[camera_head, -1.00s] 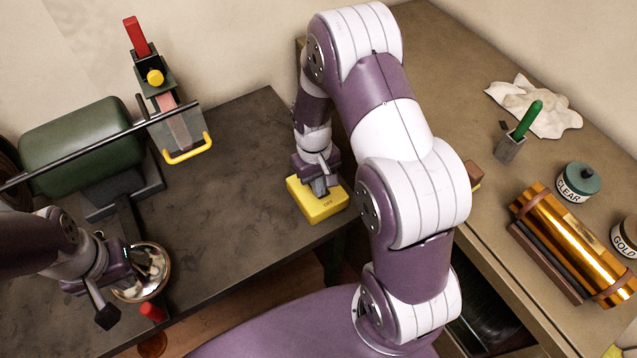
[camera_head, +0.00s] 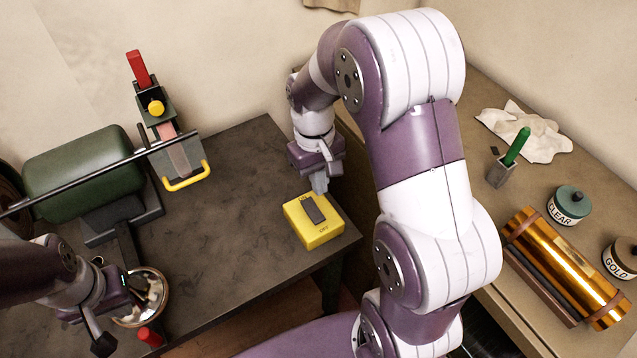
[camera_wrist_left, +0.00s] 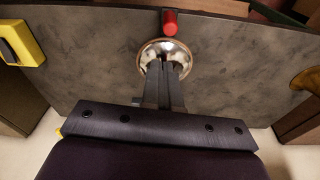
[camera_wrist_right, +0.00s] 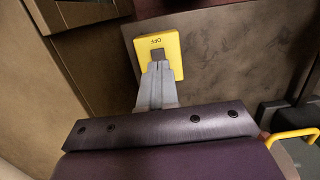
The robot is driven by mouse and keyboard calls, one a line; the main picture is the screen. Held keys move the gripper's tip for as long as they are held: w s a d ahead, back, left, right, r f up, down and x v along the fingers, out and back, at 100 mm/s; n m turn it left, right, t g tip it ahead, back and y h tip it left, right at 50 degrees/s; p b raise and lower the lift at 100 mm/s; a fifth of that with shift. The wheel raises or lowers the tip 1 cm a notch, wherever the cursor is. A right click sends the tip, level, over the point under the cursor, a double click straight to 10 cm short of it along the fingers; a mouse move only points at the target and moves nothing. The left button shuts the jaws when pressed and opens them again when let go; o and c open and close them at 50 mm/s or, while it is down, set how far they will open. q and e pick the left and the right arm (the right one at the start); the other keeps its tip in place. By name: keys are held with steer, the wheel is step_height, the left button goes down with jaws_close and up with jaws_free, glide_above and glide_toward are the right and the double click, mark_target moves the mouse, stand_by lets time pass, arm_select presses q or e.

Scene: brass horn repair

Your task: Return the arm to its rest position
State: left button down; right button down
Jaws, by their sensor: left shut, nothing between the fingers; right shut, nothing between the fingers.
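My right gripper (camera_head: 319,184) is shut and empty, raised just behind the yellow switch box (camera_head: 304,236). The box has a dark rocker and an "OFF" label, and sits near the dark bench's right corner. In the right wrist view the shut fingers (camera_wrist_right: 156,72) overlap the box (camera_wrist_right: 172,45) and hide part of its rocker. My left gripper (camera_head: 103,343) is shut and empty, low at the left. In the left wrist view its fingers (camera_wrist_left: 163,66) point over a shiny metal bowl-like piece (camera_wrist_left: 150,50), hiding part of it. I cannot tell whether they touch.
A dark green machine (camera_head: 85,172) with a bar and a yellow-handled device (camera_head: 187,177) stand on the dark bench (camera_head: 225,220). A red-capped item (camera_head: 150,336) is at its front edge. The right bench holds a brass tube (camera_head: 565,262), jars (camera_head: 568,205) and a cloth (camera_head: 528,130).

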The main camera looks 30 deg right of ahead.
steer(key=shift+w, duration=0.15)
steer(key=s+a+f+t+b, duration=0.2)
steer(key=s+a, duration=0.2)
steer(key=s, duration=0.4)
steer(key=shift+f+m+t, duration=0.15)
steer(key=shift+m+t, duration=0.15)
steer(key=shift+t, duration=0.1)
steer(key=shift+s, duration=0.15)
